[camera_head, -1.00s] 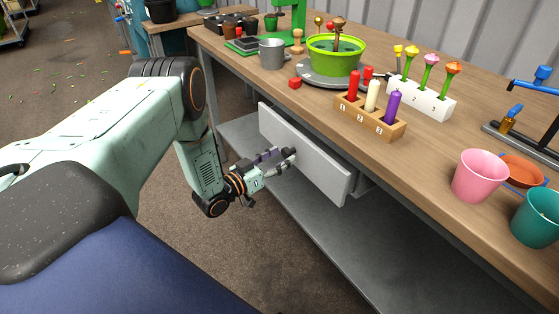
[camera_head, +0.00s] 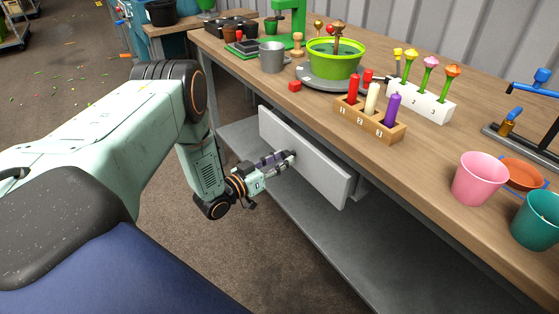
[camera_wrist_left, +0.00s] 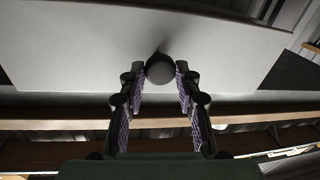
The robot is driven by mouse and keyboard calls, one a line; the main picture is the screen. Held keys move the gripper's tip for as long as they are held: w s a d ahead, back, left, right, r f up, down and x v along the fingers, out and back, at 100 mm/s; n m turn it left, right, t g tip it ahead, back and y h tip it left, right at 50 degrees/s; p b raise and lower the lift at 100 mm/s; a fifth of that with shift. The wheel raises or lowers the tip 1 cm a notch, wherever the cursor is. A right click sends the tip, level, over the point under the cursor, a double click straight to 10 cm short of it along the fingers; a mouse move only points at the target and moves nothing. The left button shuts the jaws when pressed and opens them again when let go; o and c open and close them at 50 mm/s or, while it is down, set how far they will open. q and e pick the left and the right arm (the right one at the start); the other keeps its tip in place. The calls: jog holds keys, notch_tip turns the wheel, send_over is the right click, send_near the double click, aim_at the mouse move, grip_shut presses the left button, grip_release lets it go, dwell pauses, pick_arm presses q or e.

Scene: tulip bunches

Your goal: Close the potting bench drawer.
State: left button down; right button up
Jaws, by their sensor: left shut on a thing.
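The drawer front (camera_head: 325,172), a pale grey panel, stands out from under the potting bench top (camera_head: 430,155), so the drawer is open. My left gripper (camera_head: 290,157) reaches it from the left and is shut on its dark round knob. In the left wrist view the knob (camera_wrist_left: 160,69) sits between the two purple-padded fingertips, in front of the pale drawer front (camera_wrist_left: 75,50). The gripper covers most of the knob in the head view. My right gripper is not in view.
On the bench top stand a candle rack (camera_head: 372,125), a white flower block (camera_head: 425,103), a green pot (camera_head: 335,65), a pink cup (camera_head: 480,178) and a teal cup (camera_head: 537,220). A grey lower shelf (camera_head: 350,245) lies under the drawer.

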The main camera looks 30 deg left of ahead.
aim_at(292, 153)
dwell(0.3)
pick_arm(q)
jog(key=x, duration=0.1)
jog(key=b+x, duration=0.1)
jog(key=x, duration=0.1)
jog(key=b+x, duration=0.1)
jog(key=shift+w+d, duration=0.15)
jog(key=shift+d, duration=0.2)
jog(key=shift+r, duration=0.15)
jog(key=c, duration=1.4)
grip_release()
jog(key=o, duration=0.4)
jog(key=shift+o, duration=0.2)
